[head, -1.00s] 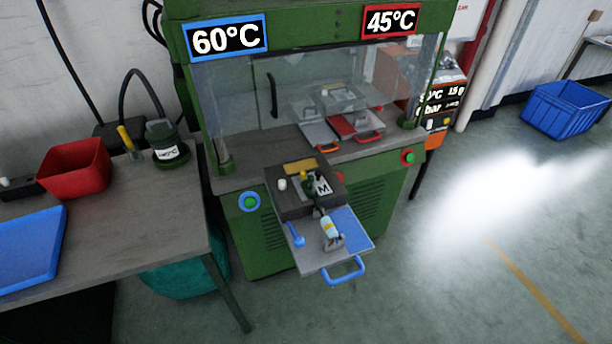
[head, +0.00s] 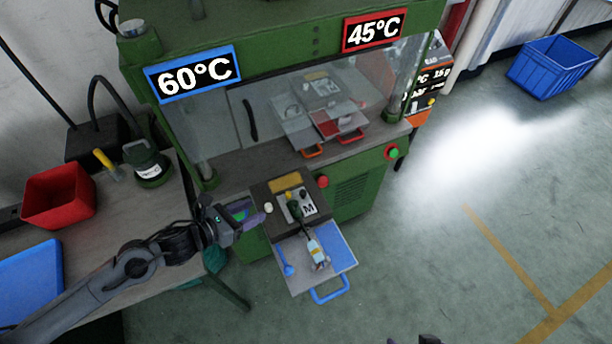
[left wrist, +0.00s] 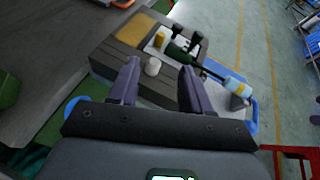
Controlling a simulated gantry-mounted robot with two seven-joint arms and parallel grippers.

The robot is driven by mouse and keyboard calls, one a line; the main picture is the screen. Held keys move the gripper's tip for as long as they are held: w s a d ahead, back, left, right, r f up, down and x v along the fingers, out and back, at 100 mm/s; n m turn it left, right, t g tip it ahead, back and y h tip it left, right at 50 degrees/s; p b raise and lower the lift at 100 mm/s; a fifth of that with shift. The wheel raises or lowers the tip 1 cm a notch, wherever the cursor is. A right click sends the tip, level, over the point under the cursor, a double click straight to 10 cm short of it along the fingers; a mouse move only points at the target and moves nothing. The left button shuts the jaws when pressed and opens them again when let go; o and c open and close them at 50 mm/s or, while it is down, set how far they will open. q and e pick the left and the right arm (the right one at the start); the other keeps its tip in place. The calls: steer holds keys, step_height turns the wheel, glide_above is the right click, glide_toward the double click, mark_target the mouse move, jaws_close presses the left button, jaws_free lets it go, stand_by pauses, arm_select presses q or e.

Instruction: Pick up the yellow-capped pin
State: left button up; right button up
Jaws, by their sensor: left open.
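The yellow-capped pin (left wrist: 160,40) stands upright on the dark mould block (left wrist: 118,58) in the left wrist view. In the head view its small yellow top (head: 292,206) shows on the block, beside dark green parts. My left gripper (head: 250,212) is open and empty at the left side of the block. In the left wrist view its two purple-grey fingers (left wrist: 160,67) point toward the block, with a white knob (left wrist: 152,67) between the tips and the pin beyond it. A dark tip at the bottom edge of the head view may be my right gripper (head: 430,339).
A dark green tool with a blue-and-white end (left wrist: 236,88) lies across the block and tray. The blue-handled tray (head: 342,250) sticks out of the green press (head: 225,172). The bench at left holds a red bin (head: 58,196) and a blue tray (head: 28,285).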

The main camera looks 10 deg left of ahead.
mark_target(282, 201)
arm_select(q)
steer(key=shift+m+h, duration=0.4)
steer(key=shift+m, duration=0.5)
steer(key=x, duration=0.5)
steer(key=shift+w+d+r, duration=0.15)
steer(key=shift+w+r, duration=0.15)
steer(key=shift+w, duration=0.1)
steer(key=shift+a+f+x, duration=0.15)
steer(key=shift+x, duration=1.3)
steer(key=shift+a+f+x, duration=0.1)
steer(key=shift+f+x, duration=0.05)
steer(key=shift+x, duration=1.3)
steer(key=shift+d+f, duration=0.1)
steer(key=c, duration=0.7)
jaws_close()
